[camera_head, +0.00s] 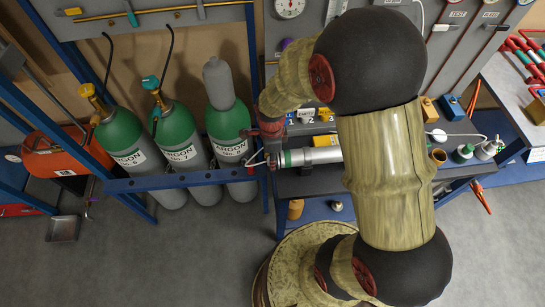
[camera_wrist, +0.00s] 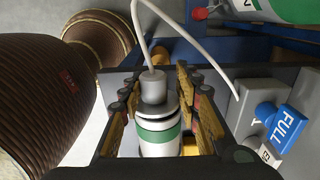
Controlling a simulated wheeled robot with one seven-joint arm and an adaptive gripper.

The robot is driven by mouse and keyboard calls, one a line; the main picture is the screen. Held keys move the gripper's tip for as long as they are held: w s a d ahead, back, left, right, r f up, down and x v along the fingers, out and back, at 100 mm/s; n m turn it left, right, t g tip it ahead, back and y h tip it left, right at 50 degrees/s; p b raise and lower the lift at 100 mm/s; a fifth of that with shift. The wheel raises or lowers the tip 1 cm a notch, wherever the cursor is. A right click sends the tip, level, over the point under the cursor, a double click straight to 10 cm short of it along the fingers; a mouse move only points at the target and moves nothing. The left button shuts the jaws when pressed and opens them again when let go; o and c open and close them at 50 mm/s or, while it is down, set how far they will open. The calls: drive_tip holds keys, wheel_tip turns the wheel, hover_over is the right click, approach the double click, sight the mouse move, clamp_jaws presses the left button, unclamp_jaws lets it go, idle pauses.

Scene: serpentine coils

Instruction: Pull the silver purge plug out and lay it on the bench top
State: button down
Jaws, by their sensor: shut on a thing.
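The silver purge plug (camera_wrist: 158,118) is a pale metal cylinder with a green band and a grey cap with a thin pale hose. In the wrist view it stands between the yellow-padded fingers of my gripper (camera_wrist: 157,88), which is shut on it. In the head view a silver cylinder with a green band (camera_head: 318,155) and a hose at its left end lies level along the bench top (camera_head: 310,185). I cannot tell whether it touches the bench. My arm hides its right end and part of the bench.
Several green-and-grey argon bottles (camera_head: 178,150) stand left of the bench behind a blue rail (camera_head: 170,181). A blue FULL tag (camera_wrist: 287,124) is close right of my gripper. Small blocks and bottles (camera_head: 463,153) stand on the right of the bench.

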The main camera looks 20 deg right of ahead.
drive_tip(key=shift+w+a, duration=0.2)
drive_tip(key=shift+a, duration=0.7)
drive_tip(key=shift+w+a, duration=0.2)
drive_tip(key=shift+a, duration=0.7)
drive_tip(key=shift+w+a, duration=0.2)
drive_tip(key=shift+a, duration=0.7)
drive_tip(key=shift+w, duration=0.1)
